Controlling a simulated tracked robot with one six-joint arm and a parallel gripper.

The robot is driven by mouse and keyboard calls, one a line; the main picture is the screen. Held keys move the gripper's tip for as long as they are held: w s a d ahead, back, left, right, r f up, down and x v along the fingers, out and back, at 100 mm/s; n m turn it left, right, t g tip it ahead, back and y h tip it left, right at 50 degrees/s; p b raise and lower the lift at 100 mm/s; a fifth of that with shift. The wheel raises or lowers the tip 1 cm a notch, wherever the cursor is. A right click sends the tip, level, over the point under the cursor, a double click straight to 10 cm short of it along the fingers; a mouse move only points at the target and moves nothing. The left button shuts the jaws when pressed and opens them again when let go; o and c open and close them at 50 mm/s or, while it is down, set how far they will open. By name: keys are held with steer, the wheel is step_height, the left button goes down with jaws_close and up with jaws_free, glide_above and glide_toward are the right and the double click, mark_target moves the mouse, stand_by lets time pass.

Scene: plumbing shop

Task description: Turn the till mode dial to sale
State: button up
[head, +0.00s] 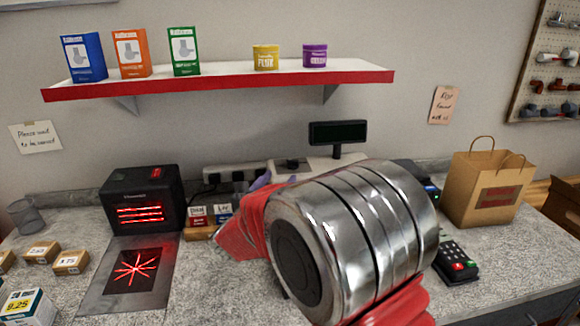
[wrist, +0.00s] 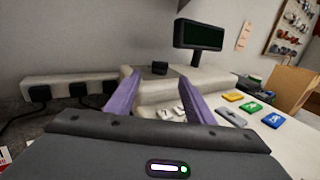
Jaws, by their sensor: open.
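The till (wrist: 148,84) is an off-white body in the wrist view. A dark customer display (wrist: 199,36) stands on a post behind it. A small black block (wrist: 159,68) sits on the till's top; I cannot tell whether it is the mode dial. My gripper (wrist: 160,80) has two purple fingers spread apart, with nothing between them, in front of the till. White keys (wrist: 174,114) show near the right finger. In the head view my arm hides most of the till; its display (head: 338,132) and one purple finger of my gripper (head: 261,180) show. The dial's setting is not readable.
A power strip (wrist: 75,88) with black plugs lies left of the till. Coloured pads (wrist: 250,107) lie on the right. A shelf (head: 225,80) hangs above.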

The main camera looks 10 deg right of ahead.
mark_target(292, 162)
steer(key=x, duration=0.9)
steer(key=shift+w+d, duration=0.15)
steer(key=shift+w, duration=0.05)
steer(key=c, duration=1)
